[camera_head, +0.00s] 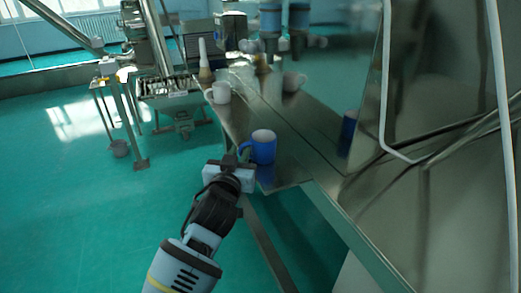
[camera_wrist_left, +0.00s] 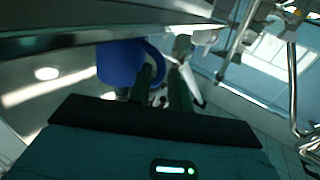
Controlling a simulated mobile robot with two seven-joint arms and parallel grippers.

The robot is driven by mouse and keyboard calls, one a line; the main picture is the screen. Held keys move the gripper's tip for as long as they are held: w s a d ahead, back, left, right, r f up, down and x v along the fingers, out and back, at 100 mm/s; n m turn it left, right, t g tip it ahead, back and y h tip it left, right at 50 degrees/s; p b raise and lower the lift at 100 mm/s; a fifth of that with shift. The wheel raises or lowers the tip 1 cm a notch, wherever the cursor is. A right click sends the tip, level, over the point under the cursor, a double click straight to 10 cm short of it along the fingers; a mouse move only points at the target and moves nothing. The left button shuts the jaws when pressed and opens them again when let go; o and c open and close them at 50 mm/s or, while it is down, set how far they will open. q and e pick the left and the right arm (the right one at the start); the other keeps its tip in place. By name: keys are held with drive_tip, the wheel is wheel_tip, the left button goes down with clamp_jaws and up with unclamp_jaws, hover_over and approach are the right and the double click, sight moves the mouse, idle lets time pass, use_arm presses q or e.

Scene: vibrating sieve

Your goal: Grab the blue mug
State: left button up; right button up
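The blue mug (camera_head: 263,147) stands upright near the edge of the metal table, with its handle on the left side. In the left wrist view the mug (camera_wrist_left: 117,63) fills the upper left, and its handle curves beside the fingers. My left gripper (camera_head: 232,160) is at the handle side of the mug. Its two dark fingers (camera_wrist_left: 164,82) show a gap between them, and one overlaps the handle in the picture. Whether that finger touches the handle or passes through its loop, I cannot tell. My right gripper is not in view.
A white mug (camera_head: 221,92) and a white bottle-like item with a brown base (camera_head: 205,65) stand farther back on the metal table (camera_head: 290,170). A shiny metal panel (camera_head: 440,110) rises on the right and reflects the mugs. Green floor is open on the left.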

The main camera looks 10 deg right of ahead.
use_arm(q)
clamp_jaws()
drive_tip(key=shift+r, duration=0.1)
drive_tip(key=shift+r, duration=0.5)
drive_tip(key=s+a+r, duration=0.2)
drive_tip(key=s+a, duration=0.1)
drive_tip(key=a, duration=0.4)
drive_tip(key=s+a+r, duration=0.1)
drive_tip(key=s+a, duration=0.3)
drive_tip(key=a, duration=0.3)
drive_tip(key=shift+s+r+p, duration=0.25)
drive_tip(key=shift+r+p, duration=0.1)
drive_tip(key=shift+r, duration=0.05)
